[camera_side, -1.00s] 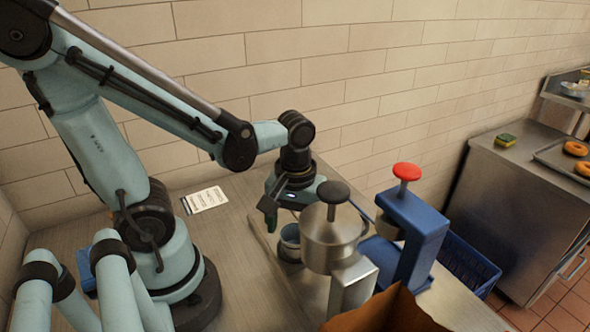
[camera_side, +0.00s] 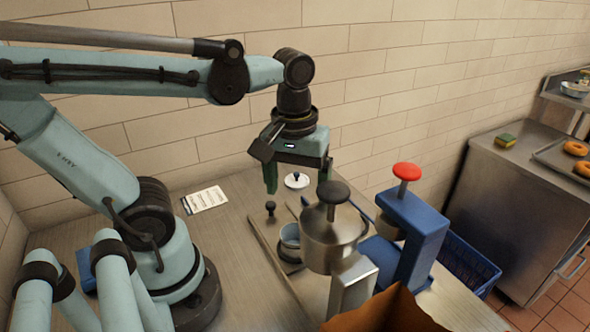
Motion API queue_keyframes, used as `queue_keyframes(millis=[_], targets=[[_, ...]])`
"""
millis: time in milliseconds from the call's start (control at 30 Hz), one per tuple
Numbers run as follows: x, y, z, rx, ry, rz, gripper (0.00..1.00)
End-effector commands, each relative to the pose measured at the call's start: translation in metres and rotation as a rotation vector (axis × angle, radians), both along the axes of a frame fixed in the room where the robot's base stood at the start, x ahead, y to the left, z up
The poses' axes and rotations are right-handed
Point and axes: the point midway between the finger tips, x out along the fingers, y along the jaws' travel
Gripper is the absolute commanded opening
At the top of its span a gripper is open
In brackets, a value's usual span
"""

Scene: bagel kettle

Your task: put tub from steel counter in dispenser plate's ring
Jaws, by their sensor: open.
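The small grey-blue tub (camera_side: 290,237) stands upright beside the steel dispenser (camera_side: 333,240), which has a black knob on top. A dark ring (camera_side: 291,266) shows low around the tub's base; the dispenser hides its right part, so I cannot tell how fully the tub sits inside it. My gripper (camera_side: 297,184) is open and empty above and behind the tub, fingers pointing down, apart from it. The steel counter (camera_side: 238,250) lies below.
A blue dispenser (camera_side: 415,230) with a red knob stands close right. A white disc with a dark knob (camera_side: 297,180) and a small black knob (camera_side: 270,207) are behind the tub. A printed card (camera_side: 206,199) lies left. A brown box (camera_side: 385,315) is in front.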

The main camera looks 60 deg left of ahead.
Motion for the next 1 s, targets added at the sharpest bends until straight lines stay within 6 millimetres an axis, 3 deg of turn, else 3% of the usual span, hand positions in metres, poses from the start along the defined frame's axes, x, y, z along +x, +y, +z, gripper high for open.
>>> queue_keyframes(millis=[300, 433, 1000], targets=[[0.037, 0.003, -0.013, 0.133, -0.416, -0.522, 0.87], [0.047, 0.004, -0.011, 0.212, -0.523, -0.66, 0.87], [0.048, 0.004, -0.01, 0.21, -0.517, -0.659, 0.87]])
